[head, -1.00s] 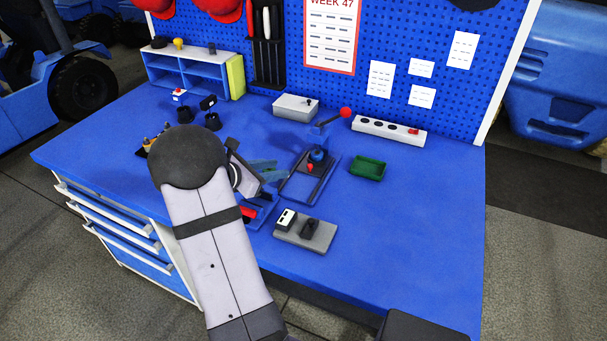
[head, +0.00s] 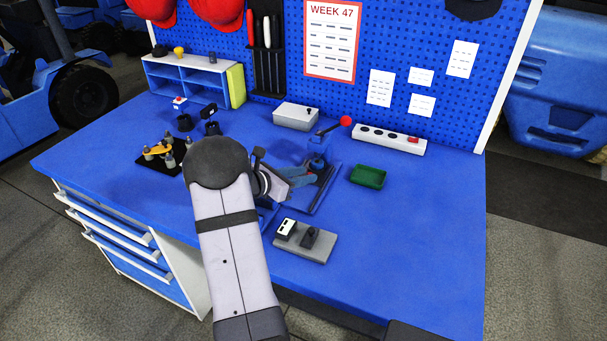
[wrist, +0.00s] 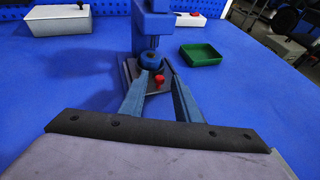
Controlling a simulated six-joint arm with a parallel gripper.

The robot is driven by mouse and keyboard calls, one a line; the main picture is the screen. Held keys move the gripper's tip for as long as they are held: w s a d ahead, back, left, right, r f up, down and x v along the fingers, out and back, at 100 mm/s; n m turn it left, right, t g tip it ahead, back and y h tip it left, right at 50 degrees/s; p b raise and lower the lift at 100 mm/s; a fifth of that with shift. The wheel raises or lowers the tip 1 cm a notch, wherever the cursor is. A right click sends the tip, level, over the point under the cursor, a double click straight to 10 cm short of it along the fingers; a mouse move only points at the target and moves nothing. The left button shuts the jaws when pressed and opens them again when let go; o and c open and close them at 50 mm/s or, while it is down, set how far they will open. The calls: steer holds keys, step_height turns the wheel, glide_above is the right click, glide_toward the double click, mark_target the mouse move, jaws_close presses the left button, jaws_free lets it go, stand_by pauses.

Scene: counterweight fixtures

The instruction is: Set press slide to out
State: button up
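The blue press (wrist: 152,25) stands straight ahead in the wrist view and shows small in the head view (head: 319,145). Its dark slide plate (wrist: 134,72) lies at its foot, with a round blue piece (wrist: 151,60) and a red knob (wrist: 159,80) on it. My gripper (wrist: 158,78) is open, its two blue-grey fingers pointing at the press, one on each side of the red knob in the picture. I cannot tell whether they touch it.
A red-balled lever (head: 346,121) sticks up beside the press. A green tray (head: 367,176) lies to the right, a grey box (head: 297,116) behind. A grey switch block (head: 312,246) sits in front. A black fixture with yellow parts (head: 160,152) is at left. The right tabletop is clear.

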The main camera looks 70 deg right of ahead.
steer(key=shift+s+d+f, duration=0.1)
steer(key=shift+d+f, duration=0.05)
steer(key=shift+d, duration=0.1)
steer(key=shift+c, duration=0.5)
jaws_close()
steer(key=shift+a+b, duration=0.3)
steer(key=shift+a, duration=1.5)
steer(key=shift+o, duration=0.5)
jaws_free()
steer(key=shift+b+v, duration=0.3)
steer(key=shift+v, duration=3.35)
steer(key=shift+o, duration=0.3)
